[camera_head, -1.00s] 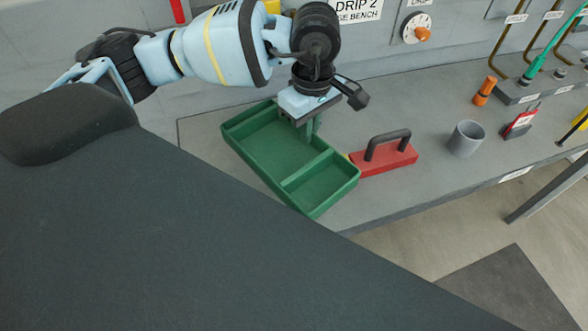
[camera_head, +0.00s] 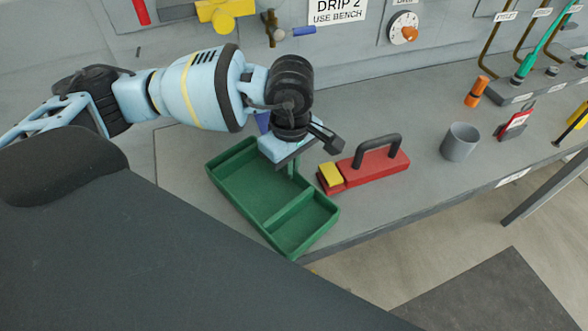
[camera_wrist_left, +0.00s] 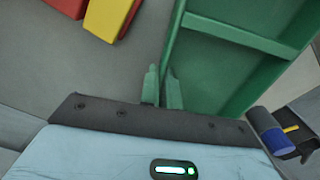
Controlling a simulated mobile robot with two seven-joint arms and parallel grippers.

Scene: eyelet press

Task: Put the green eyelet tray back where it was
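The green eyelet tray (camera_head: 225,188) is at the left part of the grey bench, with a divider across it and no contents that I can see. My left gripper (camera_head: 292,170) is at the tray's wall on the side towards the red block. In the left wrist view its two green fingers (camera_wrist_left: 162,88) stand close on either side of the tray wall, and it looks shut on that wall. The tray (camera_wrist_left: 228,36) fills the upper right there. Whether the tray rests on the bench or hangs just above it I cannot tell. My right gripper is not in view.
A red block with a black handle (camera_head: 372,172) and a yellow end (camera_head: 330,175) stands just right of the tray. A grey cup (camera_head: 460,142) and an orange-handled item (camera_head: 476,92) are further right. A blue item (camera_head: 262,122) is partly hidden behind my gripper.

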